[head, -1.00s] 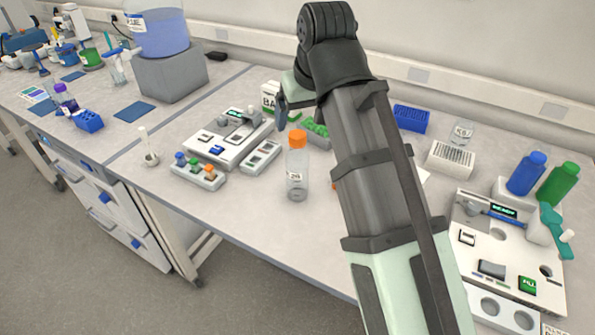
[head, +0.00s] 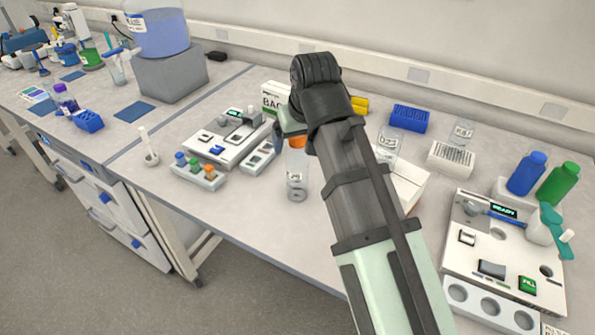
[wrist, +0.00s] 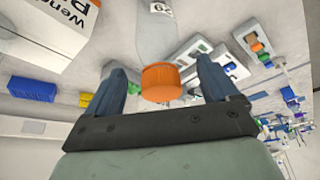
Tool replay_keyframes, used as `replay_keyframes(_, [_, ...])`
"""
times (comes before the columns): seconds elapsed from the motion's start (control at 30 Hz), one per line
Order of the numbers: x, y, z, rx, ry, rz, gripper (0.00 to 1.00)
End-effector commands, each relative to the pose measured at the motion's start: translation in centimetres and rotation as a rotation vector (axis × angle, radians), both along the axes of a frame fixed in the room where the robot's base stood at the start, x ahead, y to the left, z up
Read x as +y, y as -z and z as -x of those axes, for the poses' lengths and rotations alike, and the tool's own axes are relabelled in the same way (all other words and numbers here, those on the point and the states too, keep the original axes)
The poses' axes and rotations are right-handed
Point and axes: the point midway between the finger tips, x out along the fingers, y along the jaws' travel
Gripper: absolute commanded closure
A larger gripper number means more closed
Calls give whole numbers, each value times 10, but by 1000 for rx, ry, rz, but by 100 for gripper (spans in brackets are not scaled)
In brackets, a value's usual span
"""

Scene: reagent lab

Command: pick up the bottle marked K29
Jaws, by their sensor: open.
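A clear bottle (head: 297,178) with an orange cap stands upright on the bench, its label partly readable and ending in 29. In the wrist view, the orange cap (wrist: 161,83) and bottle show between the two fingers, with the label upside down at the top edge. My gripper (wrist: 162,72) is open, one finger on each side of the cap, with a gap on both sides. In the head view, my gripper (head: 283,130) is at the cap's height and partly hides it. Whether the fingers reach down around the cap is hard to tell.
Left of the bottle are a rack with coloured caps (head: 196,172) and a white instrument (head: 227,137). Behind stands a white-green box (head: 275,98). To the right are a white box (head: 408,185), clear labelled vessels (head: 389,147) and a large white device (head: 520,245). Bench in front is clear.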

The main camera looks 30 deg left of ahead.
Motion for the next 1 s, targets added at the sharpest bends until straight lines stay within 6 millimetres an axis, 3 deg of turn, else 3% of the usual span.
replay_keyframes(0.23, [7, 26, -6, 1, 0, 1, 13])
replay_keyframes(0.53, [8, 29, -7, 0, 0, 0, 13])
replay_keyframes(1.0, [8, 29, -7, 0, 0, 0, 58])
